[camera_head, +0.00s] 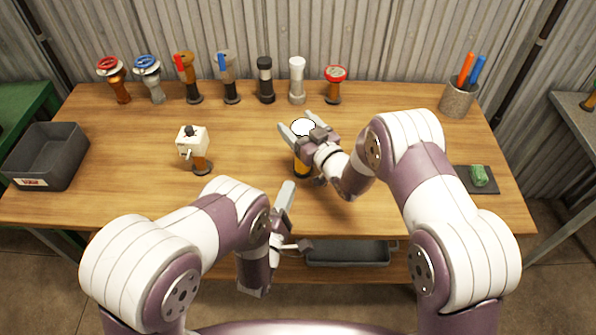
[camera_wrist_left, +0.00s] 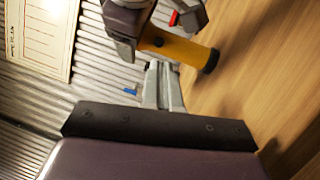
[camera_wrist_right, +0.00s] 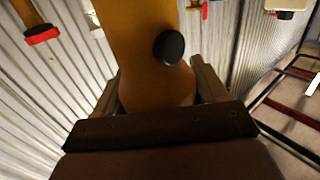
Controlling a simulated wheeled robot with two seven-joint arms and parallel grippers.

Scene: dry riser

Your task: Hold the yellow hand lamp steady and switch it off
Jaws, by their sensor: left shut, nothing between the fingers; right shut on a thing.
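The yellow hand lamp (camera_head: 302,160) is upright at mid-table, its bright white round top facing up. I cannot tell whether its black base touches the wood. My right gripper (camera_head: 297,125) is shut around the lamp's upper part. In the right wrist view the yellow body (camera_wrist_right: 140,40) sits between the fingers, with a round black button (camera_wrist_right: 169,47) on its side. In the left wrist view the lower yellow barrel (camera_wrist_left: 178,47) shows; the right gripper hides the top. My left gripper (camera_head: 287,192) is shut and empty, apart from the lamp, nearer the table's front edge.
Several valves and nozzles stand along the back, including a red-wheeled one (camera_head: 335,84). A white boxy device (camera_head: 193,140) stands left of the lamp. A grey bin (camera_head: 45,157) is far left, a pen cup (camera_head: 457,100) back right. The wood between the white device and lamp is clear.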

